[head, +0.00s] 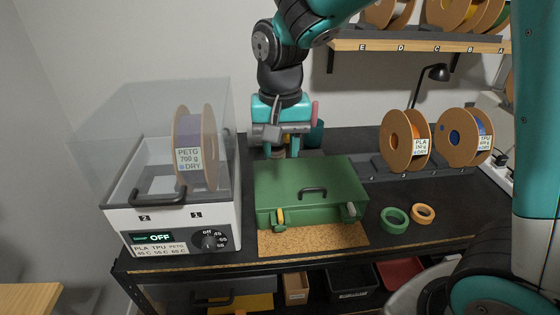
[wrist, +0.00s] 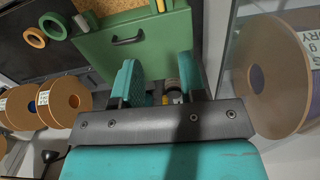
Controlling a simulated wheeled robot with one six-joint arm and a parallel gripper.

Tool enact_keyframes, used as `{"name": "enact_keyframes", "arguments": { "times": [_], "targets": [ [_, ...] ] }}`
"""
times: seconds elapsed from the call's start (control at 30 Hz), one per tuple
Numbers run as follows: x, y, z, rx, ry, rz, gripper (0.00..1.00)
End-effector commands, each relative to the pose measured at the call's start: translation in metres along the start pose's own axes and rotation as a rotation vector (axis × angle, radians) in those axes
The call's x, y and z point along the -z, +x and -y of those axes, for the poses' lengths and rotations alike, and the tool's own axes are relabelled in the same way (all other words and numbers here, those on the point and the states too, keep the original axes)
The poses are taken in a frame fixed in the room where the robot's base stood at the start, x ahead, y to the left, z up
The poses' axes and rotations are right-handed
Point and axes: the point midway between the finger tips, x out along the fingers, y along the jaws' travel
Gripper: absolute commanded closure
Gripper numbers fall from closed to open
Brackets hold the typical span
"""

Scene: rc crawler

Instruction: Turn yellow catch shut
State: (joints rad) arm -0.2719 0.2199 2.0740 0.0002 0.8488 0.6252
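The green case (head: 310,182) stands on the bench with its lid down and a dark handle (head: 313,191) on it. The yellow catch (head: 280,216) is at the left of its front edge, and a grey catch (head: 349,210) is at the right. In the wrist view the yellow catch (wrist: 160,6) shows at the top edge, partly cut off. I cannot tell how far it is turned. My gripper (head: 283,150) is above the case's back left corner, away from the catch. Its teal fingers (wrist: 156,88) are apart; a small grey and yellow item shows between them, not clearly gripped.
A cork mat (head: 312,239) lies before the case. A clear-lidded dryer (head: 175,215) with a spool (head: 209,150) stands close on the left. Green tape (head: 395,219) and orange tape (head: 423,213) lie on the right. Spools (head: 396,140) stand behind them.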

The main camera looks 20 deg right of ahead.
Motion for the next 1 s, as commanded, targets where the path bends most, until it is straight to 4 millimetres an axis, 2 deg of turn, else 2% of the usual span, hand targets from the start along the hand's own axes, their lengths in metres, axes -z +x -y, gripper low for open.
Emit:
{"name": "enact_keyframes", "arguments": {
  "times": [0.07,0.27,0.8,1.0],
  "targets": [
    [0.000,-0.005,0.000,-0.001,-0.036,0.002,0.62],
    [0.000,0.015,0.000,-0.002,-0.045,0.003,0.62],
    [-0.001,0.133,0.000,-0.003,-0.044,0.005,0.62],
    [0.000,0.162,0.000,-0.001,-0.044,0.002,0.62]
  ]
}}
